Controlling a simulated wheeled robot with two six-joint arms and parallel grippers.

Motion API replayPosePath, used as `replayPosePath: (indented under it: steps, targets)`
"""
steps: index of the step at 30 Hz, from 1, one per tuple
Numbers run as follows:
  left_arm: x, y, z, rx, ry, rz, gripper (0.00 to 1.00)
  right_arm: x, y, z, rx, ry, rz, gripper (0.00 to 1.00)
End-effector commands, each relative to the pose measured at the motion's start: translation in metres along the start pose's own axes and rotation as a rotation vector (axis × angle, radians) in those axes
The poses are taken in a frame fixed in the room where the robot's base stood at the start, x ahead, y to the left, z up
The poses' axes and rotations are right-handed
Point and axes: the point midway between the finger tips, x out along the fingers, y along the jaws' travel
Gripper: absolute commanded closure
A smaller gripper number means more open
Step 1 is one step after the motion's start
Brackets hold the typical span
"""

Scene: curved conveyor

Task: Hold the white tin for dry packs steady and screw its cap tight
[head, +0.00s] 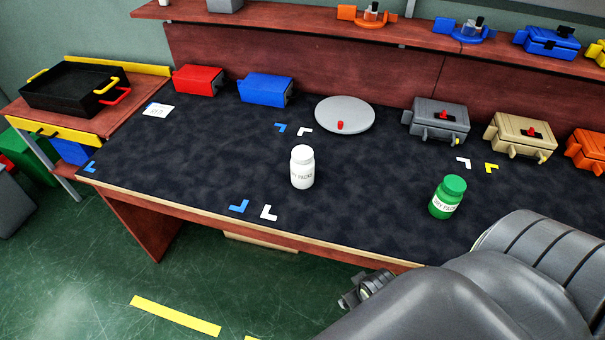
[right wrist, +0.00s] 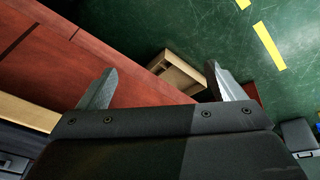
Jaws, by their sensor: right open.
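The white tin (head: 302,175) stands upright on the dark mat, left of the middle of the bench in the head view. Its white cap (head: 302,153) sits on top; how tight it is I cannot tell. The label is partly readable as dry packs. My right gripper (right wrist: 160,88) is open and empty in the right wrist view, with its two fingers wide apart. It is in front of the bench's front edge, away from the tin. My left gripper is not in view.
A green tin (head: 447,197) stands upright to the right. A grey round plate (head: 345,114) with a red knob lies behind the white tin. Red (head: 198,79), blue (head: 266,88), grey and tan boxes line the back. The mat around the white tin is clear.

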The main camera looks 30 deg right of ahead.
Motion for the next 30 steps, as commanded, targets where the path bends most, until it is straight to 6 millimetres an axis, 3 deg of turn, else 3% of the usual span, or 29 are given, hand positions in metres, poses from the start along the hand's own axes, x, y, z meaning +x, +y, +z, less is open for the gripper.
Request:
replayPosePath:
  steps: [8, 10, 17, 24, 30]
  targets:
    - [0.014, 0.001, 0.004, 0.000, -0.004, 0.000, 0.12, -0.061, 0.005, -0.029, -0.003, 0.072, 0.009, 0.12]
    - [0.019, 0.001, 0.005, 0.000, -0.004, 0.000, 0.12, -0.074, 0.013, -0.054, -0.008, 0.161, 0.014, 0.12]
    - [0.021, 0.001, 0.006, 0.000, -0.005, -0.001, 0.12, -0.083, 0.037, -0.137, 0.004, 0.461, -0.020, 0.12]
    - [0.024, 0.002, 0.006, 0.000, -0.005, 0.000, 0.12, -0.107, 0.060, -0.218, 0.018, 0.756, -0.099, 0.12]
    - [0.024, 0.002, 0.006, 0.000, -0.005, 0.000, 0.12, -0.123, 0.068, -0.247, 0.027, 0.874, -0.146, 0.12]
